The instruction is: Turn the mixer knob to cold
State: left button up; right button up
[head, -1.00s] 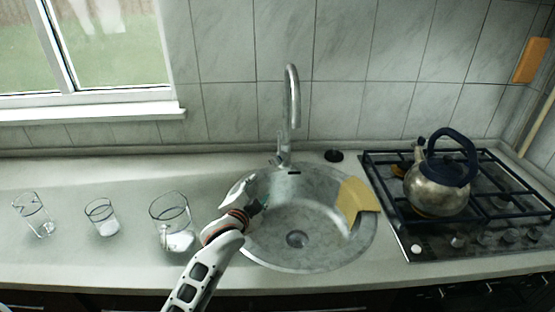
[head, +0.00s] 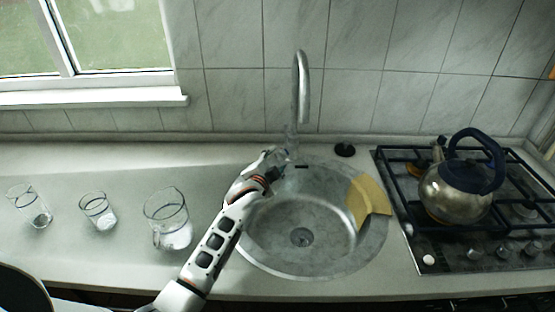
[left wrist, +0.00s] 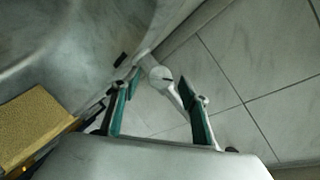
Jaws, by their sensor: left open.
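The chrome mixer tap (head: 302,85) stands upright at the back rim of the round sink (head: 378,250). My left gripper (head: 277,163) reaches to the tap's base from the front left, above the sink's back left edge. In the left wrist view my open left gripper (left wrist: 163,82) has a green-lined finger on each side of a small pale metal part, which looks like the mixer knob (left wrist: 161,74). I cannot tell whether the fingers touch it. In the head view the gripper largely hides the knob. My right gripper is not in view.
A yellow cloth (head: 369,198) hangs over the sink's right rim and shows in the left wrist view (left wrist: 35,122). A kettle (head: 455,193) stands on the gas hob (head: 470,258) at right. A glass jug (head: 167,218) and two glasses stand on the left counter.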

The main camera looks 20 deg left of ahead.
pick_arm(q)
jog(key=shift+w+f, duration=0.15)
jog(key=shift+w, duration=0.55)
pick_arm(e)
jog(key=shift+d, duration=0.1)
pick_arm(q)
jog(key=c, duration=1.1)
jog(key=shift+f+m+b, duration=0.15)
jog(key=shift+m+b, duration=0.35)
jog(key=shift+b, duration=0.05)
jog(key=shift+m+t+y+b, duration=0.3)
jog(key=shift+m+y+b, duration=0.1)
jog(key=shift+m+t+b, duration=0.4)
jog(key=shift+m+b, duration=0.4)
jog(key=shift+b, duration=0.1)
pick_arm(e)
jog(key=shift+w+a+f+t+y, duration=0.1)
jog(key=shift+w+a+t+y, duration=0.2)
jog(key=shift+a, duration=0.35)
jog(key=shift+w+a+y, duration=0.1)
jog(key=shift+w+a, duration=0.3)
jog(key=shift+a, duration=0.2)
